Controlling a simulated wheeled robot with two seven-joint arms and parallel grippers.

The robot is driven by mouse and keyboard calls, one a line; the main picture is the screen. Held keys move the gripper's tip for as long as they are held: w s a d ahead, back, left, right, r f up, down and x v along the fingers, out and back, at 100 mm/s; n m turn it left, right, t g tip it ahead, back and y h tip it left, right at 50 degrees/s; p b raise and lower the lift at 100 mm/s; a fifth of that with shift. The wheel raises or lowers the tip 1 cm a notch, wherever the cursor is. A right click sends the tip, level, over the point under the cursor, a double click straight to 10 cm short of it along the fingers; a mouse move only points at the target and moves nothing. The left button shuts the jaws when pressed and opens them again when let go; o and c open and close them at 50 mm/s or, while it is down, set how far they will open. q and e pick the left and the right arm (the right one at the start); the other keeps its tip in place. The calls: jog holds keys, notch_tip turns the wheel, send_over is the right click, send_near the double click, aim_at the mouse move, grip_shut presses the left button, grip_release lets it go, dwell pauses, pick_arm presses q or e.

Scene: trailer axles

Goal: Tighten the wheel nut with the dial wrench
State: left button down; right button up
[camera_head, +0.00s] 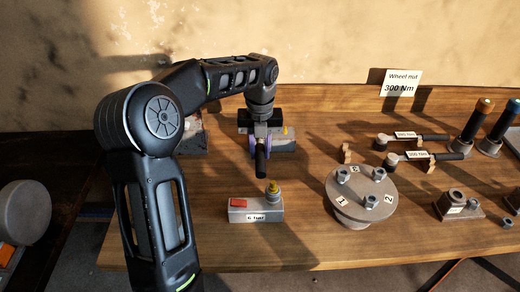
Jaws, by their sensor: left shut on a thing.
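My left gripper (262,128) points down over the back middle of the bench. It is shut on a dark-handled tool (261,163) with a purple part; the tool is seen nearly end-on, so I cannot tell whether it is the dial wrench. The round grey hub (350,205) stands to the right, with three nuts (342,175) on top and number labels beside them. A card (401,83) at the back reads "Wheel nut 300 Nm". Two tagged wrenches (412,137) lie on rests at the right, handles to the right. My right gripper is out of view.
A grey block (256,213) with a red patch and a brass-coloured knob stands in front of the held tool. Another grey block (284,144) sits behind it. Upright cylinders (478,119) and socket blocks (457,205) fill the right side. The bench (300,240) is bare at its front middle.

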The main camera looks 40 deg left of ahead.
pick_arm(q)
jog(key=shift+f+b, duration=0.7)
jog(key=shift+f, duration=0.5)
dwell(0.6)
jog(key=shift+s+a+m, duration=0.4)
jog(key=shift+a+m, duration=0.1)
jog(key=shift+a, duration=0.1)
jog(key=shift+s+a+m, duration=0.35)
jog(key=shift+a+m, duration=0.15)
jog(key=shift+a, duration=0.1)
dwell(0.8)
jog(key=shift+r, duration=0.15)
jog(key=shift+r+p, duration=2.1)
jog(key=shift+r, duration=0.05)
jog(key=shift+r, duration=0.1)
